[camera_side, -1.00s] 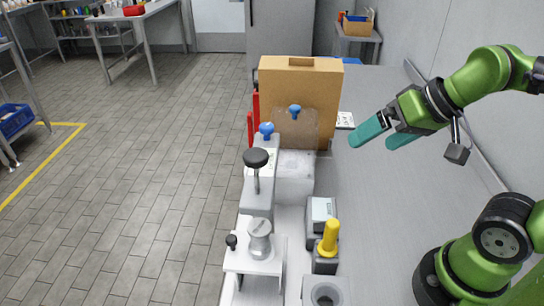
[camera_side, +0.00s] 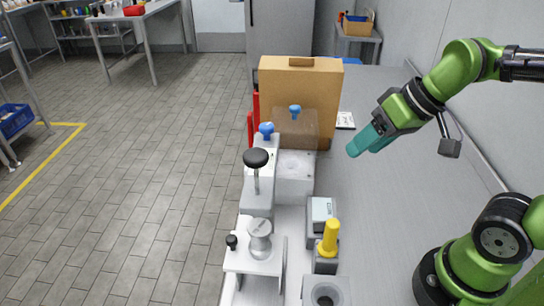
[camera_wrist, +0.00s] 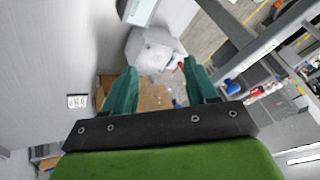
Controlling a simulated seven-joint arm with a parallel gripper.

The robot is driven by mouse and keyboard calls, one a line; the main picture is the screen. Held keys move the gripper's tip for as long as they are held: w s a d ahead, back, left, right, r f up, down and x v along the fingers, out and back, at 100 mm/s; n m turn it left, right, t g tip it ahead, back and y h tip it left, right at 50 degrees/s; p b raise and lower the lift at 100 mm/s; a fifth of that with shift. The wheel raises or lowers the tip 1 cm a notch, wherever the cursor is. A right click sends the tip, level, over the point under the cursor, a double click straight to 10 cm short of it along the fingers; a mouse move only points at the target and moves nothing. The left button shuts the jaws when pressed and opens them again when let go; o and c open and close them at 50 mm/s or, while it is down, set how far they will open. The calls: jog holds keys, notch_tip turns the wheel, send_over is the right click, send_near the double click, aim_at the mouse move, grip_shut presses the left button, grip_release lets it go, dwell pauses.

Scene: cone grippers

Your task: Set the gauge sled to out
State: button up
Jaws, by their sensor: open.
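My gripper (camera_side: 362,146) is open and empty, held in the air above the grey bench, right of the fixtures. Its two teal fingers overlap in the side view and stand apart in the wrist view (camera_wrist: 160,68). I cannot tell for sure which part is the gauge sled. A grey block with a pale display face (camera_side: 322,210) sits on the bench, with a yellow handle (camera_side: 329,238) on a dark base just in front of it. A pale metal block (camera_side: 295,178) lies behind them; a pale block also shows between the fingers in the wrist view (camera_wrist: 153,48). My gripper touches none of them.
A cardboard box (camera_side: 300,75) stands at the back, with a brownish clear panel and a blue knob (camera_side: 295,111) before it. A black-knobbed lever (camera_side: 256,158) rises at the left. The bench (camera_side: 370,215) right of the fixtures is clear.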

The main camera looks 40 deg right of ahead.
jog(key=w+a+f+n+g+y, duration=0.1)
jog(key=w+a+f+n+g, duration=0.1)
jog(key=n, duration=0.1)
jog(key=w+a+f+n+g+y, duration=0.1)
jog(key=w+a+f+n+g, duration=0.1)
jog(key=n, duration=0.2)
jog(key=w+a+f+n+g+y, duration=0.2)
jog(key=f+n, duration=0.1)
jog(key=shift+a+f+n, duration=0.1)
jog(key=shift+a+n, duration=0.2)
jog(key=shift+a, duration=0.1)
grip_shut()
jog(key=shift+n+g+y, duration=0.3)
jog(key=shift+n, duration=0.3)
jog(key=x, duration=1.1)
jog(key=shift+w+a, duration=0.1)
jog(key=shift+w, duration=0.1)
